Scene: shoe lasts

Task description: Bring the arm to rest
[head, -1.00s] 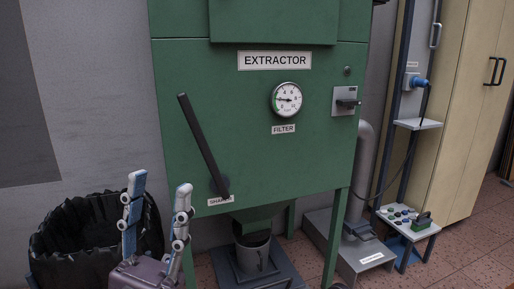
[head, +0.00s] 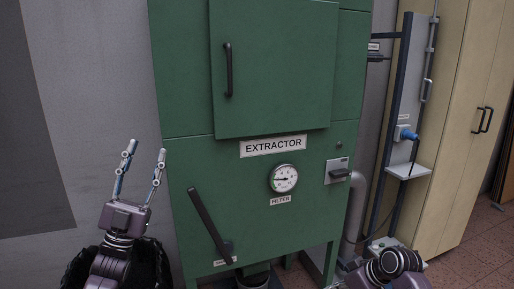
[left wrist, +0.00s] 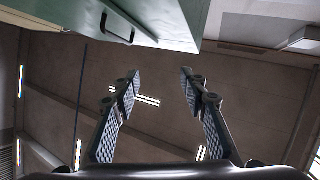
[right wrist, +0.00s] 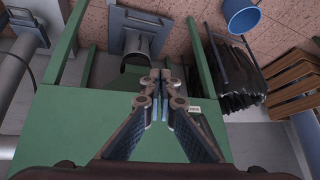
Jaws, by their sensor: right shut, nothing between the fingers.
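My left gripper (head: 143,160) points up at the lower left of the head view, in front of the grey wall and left of the green extractor (head: 260,165). Its two fingers are spread with nothing between them; the left wrist view (left wrist: 155,85) shows the same against the ceiling. My right arm shows at the lower right of the head view, but its fingers do not. In the right wrist view my right gripper (right wrist: 161,85) has its fingertips together and empty, pointing down in front of the extractor's green body (right wrist: 75,125).
The extractor has a gauge (head: 283,179), a black lever (head: 209,225) and a switch (head: 338,171). A black-lined bin (right wrist: 238,80), a blue bucket (right wrist: 242,15) and a wooden pallet (right wrist: 292,85) show in the right wrist view. A beige cabinet (head: 468,120) stands at the right.

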